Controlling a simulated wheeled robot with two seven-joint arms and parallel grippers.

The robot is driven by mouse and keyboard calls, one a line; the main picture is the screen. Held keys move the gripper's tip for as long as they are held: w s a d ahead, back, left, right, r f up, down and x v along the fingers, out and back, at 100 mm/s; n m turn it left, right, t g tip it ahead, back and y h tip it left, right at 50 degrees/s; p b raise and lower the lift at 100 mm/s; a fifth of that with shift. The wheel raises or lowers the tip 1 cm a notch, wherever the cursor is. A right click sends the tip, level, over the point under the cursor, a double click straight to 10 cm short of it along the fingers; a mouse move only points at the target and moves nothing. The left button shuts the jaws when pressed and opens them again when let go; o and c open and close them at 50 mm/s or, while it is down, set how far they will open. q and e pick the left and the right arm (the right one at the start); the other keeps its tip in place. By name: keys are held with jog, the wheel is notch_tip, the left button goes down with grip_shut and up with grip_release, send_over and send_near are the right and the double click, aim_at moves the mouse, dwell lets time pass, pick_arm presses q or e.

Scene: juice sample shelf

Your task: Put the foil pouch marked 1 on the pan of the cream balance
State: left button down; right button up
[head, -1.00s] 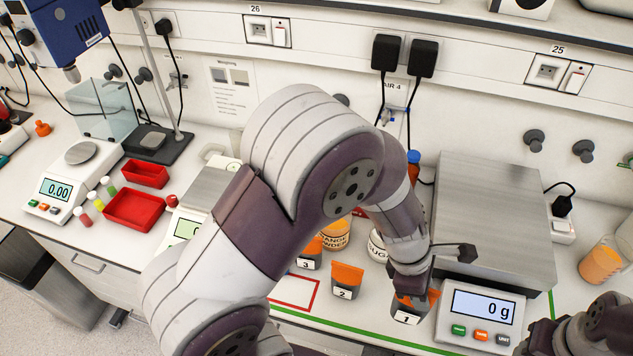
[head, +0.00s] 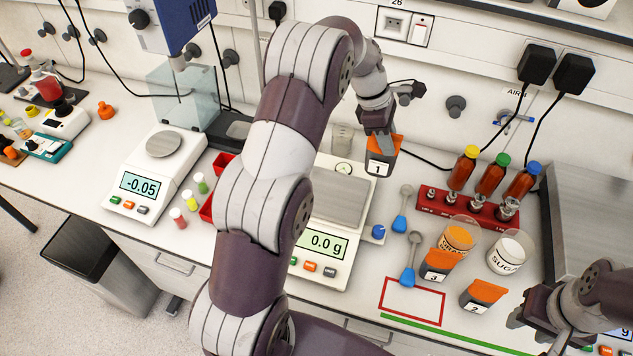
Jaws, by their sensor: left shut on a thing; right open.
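The foil pouch marked 1 (head: 381,163) is dark with an orange top and hangs upright from my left gripper (head: 380,134), which is shut on it. The cream balance (head: 322,272) reads 0.0 g, and its steel pan (head: 341,196) is bare where it shows. My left arm hides the balance's left side. The pouch appears above the back right of the pan, apart from it; its exact height is hard to tell. My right gripper (head: 535,308) is open at the lower right, near the pouch marked 2 (head: 482,296).
Blue-ended spoons (head: 408,272), the pouch marked 3 (head: 440,265) and cups of orange powder (head: 459,238) and sugar (head: 509,254) are nearby. A white balance (head: 150,180) reading -0.05 stands left.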

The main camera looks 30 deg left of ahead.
pick_arm(q)
jog(key=b, duration=0.3)
send_over(366, 169)
jog(key=a, duration=0.2)
jog(key=f, duration=0.4)
jog(key=shift+s+f, duration=0.25)
jog(key=shift+f, duration=0.1)
jog(key=s+a+f, duration=0.1)
jog(key=a+f, duration=0.3)
jog(key=f, duration=0.2)
jog(key=shift+s, duration=0.35)
pick_arm(e)
jog(key=f, duration=0.1)
jog(key=d+f, duration=0.1)
jog(key=f, duration=0.1)
jog(key=shift+w+f, duration=0.1)
pick_arm(q)
jog(key=c, duration=0.9)
grip_release()
jog(key=shift+s+f, duration=0.1)
